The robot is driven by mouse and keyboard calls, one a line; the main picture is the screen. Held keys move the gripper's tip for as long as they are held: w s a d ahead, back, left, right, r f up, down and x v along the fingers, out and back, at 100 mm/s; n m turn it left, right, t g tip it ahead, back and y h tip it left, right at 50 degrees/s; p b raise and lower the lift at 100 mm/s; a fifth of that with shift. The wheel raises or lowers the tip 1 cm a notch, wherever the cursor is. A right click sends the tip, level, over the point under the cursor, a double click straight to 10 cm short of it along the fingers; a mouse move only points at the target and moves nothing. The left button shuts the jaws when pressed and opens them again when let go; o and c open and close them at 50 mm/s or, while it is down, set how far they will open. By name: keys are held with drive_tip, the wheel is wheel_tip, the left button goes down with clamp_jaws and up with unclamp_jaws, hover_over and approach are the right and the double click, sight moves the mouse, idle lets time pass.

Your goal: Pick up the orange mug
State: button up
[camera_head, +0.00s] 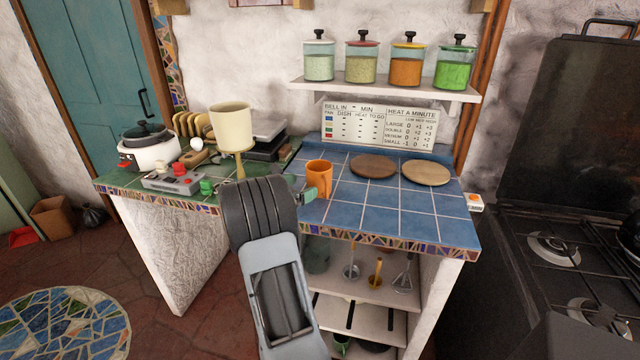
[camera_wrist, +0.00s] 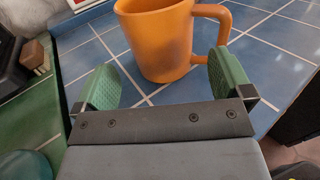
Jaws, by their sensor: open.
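The orange mug (camera_head: 319,180) stands upright on the blue tiled counter (camera_head: 375,215). In the wrist view the mug (camera_wrist: 162,42) is just beyond my open fingers, with its handle on the right, close to the right finger. My gripper (camera_wrist: 163,84) is open, with green pads on both sides and nothing held between them. In the head view my gripper (camera_head: 308,192) is at the mug's left side, largely hidden by my arm. I cannot tell whether a finger touches the mug.
Two round wooden boards (camera_head: 373,166) lie right of the mug. A cream goblet-like cup (camera_head: 232,127), a white cooker (camera_head: 150,152) and a grey device (camera_head: 172,181) stand on the green counter to the left. A jar shelf (camera_head: 385,88) hangs above; a stove (camera_head: 570,250) stands right.

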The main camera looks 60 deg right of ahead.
sight(309, 181)
drive_tip(key=shift+x, duration=3.3)
drive_tip(key=c, duration=0.8)
drive_tip(key=shift+c, duration=0.2)
drive_tip(key=shift+r, duration=0.15)
